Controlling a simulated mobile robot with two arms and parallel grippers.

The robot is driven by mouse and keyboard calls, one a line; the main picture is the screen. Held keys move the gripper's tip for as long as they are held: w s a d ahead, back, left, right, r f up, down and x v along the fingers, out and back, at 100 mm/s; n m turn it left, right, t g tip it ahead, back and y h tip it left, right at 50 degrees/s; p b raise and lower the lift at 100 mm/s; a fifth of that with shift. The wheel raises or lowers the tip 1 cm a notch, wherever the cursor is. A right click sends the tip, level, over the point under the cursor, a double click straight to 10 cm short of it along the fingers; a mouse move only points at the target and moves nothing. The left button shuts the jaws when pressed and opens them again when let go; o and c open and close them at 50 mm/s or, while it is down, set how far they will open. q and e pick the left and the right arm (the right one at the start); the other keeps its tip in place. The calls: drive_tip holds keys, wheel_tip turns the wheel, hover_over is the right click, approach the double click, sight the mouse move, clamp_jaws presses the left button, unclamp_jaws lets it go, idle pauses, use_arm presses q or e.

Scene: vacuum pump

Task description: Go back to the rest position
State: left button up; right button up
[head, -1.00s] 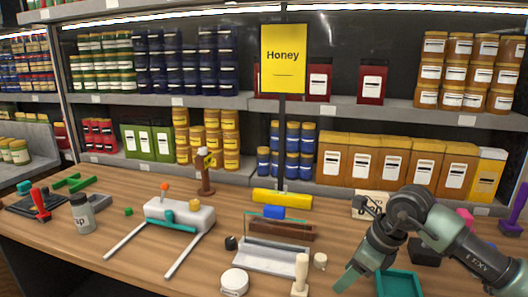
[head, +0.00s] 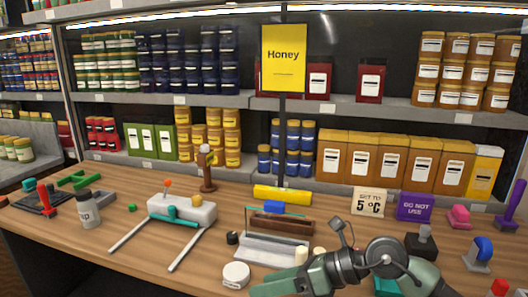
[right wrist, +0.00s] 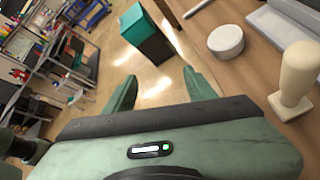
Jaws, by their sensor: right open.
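My right gripper (head: 272,286) is low at the front edge of the wooden counter in the head view, pointing left. In the right wrist view its two green fingers (right wrist: 160,90) are spread apart with nothing between them, and the floor shows beyond. The white device with a teal bar and two long legs (head: 190,210), perhaps the vacuum pump, stands on the counter to the left, apart from the gripper. My left gripper is in neither view.
A round white lidded pot (head: 236,275) sits close to the right gripper; it also shows in the right wrist view (right wrist: 226,41) beside a cream-handled stamp-like tool (right wrist: 296,80). A metal tray (head: 268,250) lies behind. Shelves of jars (head: 400,105) line the back.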

drive_tip(key=s+a+r+m+t+y, duration=0.2)
drive_tip(key=a+r+m+t+y, duration=0.1)
drive_tip(key=a+r+m+y, duration=0.3)
drive_tip(key=w+d+r+m+t+h, duration=0.1)
drive_tip(key=w+d+r+m+t, duration=0.1)
drive_tip(key=d+r+m+t, duration=0.65)
drive_tip(key=d+f+m+t+h, duration=0.1)
drive_tip(key=d+f+m+h, duration=0.6)
drive_tip(key=f+m+h, duration=0.4)
drive_tip(key=d+f+m+t+h, duration=0.2)
drive_tip(key=d+f+m+h, duration=0.45)
drive_tip(key=f+m, duration=0.4)
drive_tip(key=s+d+f+m+g, duration=0.2)
drive_tip(key=s+f+m+g, duration=0.2)
drive_tip(key=s+f+g, duration=0.65)
drive_tip(key=s+d+f+m+g, duration=0.1)
drive_tip(key=s+f+m+g, duration=0.25)
drive_tip(key=s+f, duration=1.1)
drive_tip(key=f, duration=0.9)
drive_tip(key=s+f, duration=0.3)
drive_tip(key=f, duration=0.9)
drive_tip(key=s+d+f+g, duration=0.2)
drive_tip(key=s+d+f, duration=0.1)
drive_tip(key=s+f, duration=1.1)
drive_tip(key=shift+s+f, duration=0.2)
drive_tip(key=shift+s, duration=0.65)
